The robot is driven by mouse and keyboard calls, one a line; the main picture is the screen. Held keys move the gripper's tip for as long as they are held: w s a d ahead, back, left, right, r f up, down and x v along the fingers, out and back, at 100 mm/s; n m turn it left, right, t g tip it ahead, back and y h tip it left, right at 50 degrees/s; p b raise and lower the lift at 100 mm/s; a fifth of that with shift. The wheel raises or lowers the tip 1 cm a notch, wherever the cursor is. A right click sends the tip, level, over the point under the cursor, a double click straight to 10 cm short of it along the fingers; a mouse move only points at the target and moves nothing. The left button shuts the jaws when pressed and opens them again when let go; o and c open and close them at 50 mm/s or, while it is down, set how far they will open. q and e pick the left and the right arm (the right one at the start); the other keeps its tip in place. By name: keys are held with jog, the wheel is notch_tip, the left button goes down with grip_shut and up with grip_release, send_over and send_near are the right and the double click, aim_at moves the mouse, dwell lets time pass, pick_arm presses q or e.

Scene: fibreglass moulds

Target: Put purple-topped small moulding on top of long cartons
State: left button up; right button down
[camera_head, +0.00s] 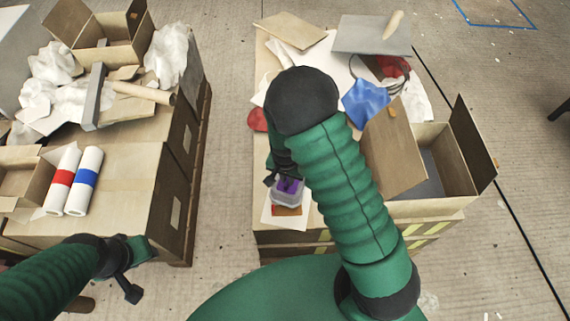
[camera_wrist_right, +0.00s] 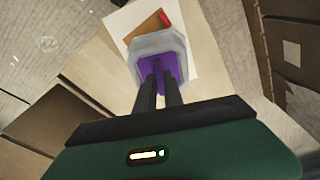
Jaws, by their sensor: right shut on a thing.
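The purple-topped small moulding (camera_head: 288,196) is grey with a purple top, near the front left of the right-hand stack. My right gripper (camera_head: 280,182) is shut on its purple part. In the right wrist view the moulding (camera_wrist_right: 150,46) sits at the fingertips (camera_wrist_right: 160,82), over a white sheet and an orange-brown piece. I cannot tell whether it touches them. Long cartons (camera_head: 130,200) stand on a pallet at the left, with a bare stretch of top near the front. My left gripper (camera_head: 136,270) is open and empty in front of these cartons.
Red-banded and blue-banded rolls (camera_head: 74,180), white crumpled pieces (camera_head: 60,75), a grey bar (camera_head: 94,97) and open boxes lie on the left cartons. An open box (camera_head: 440,165) and a blue piece (camera_head: 366,102) are on the right stack. Bare floor (camera_head: 222,130) separates the stacks.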

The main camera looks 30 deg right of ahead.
jog(key=w, duration=0.2)
jog(key=w+d, duration=0.1)
jog(key=w, duration=0.1)
jog(key=w+d+f, duration=0.1)
jog(key=w, duration=0.1)
jog(key=shift+w+d+b, duration=0.1)
jog(key=shift+d+b, duration=0.15)
jog(key=shift+b, duration=0.05)
pick_arm(q)
jog(key=shift+d+f+b, duration=0.4)
jog(key=shift+f+b, duration=0.05)
jog(key=shift+f, duration=0.3)
pick_arm(e)
jog(key=w+f, duration=0.3)
jog(key=w, duration=0.1)
jog(key=shift+d+f, duration=0.35)
jog(key=c, duration=1.8)
grip_release()
jog(key=shift+c, duration=0.2)
jog(key=o, duration=0.4)
jog(key=shift+a, duration=0.1)
pick_arm(q)
jog(key=shift+a, duration=0.15)
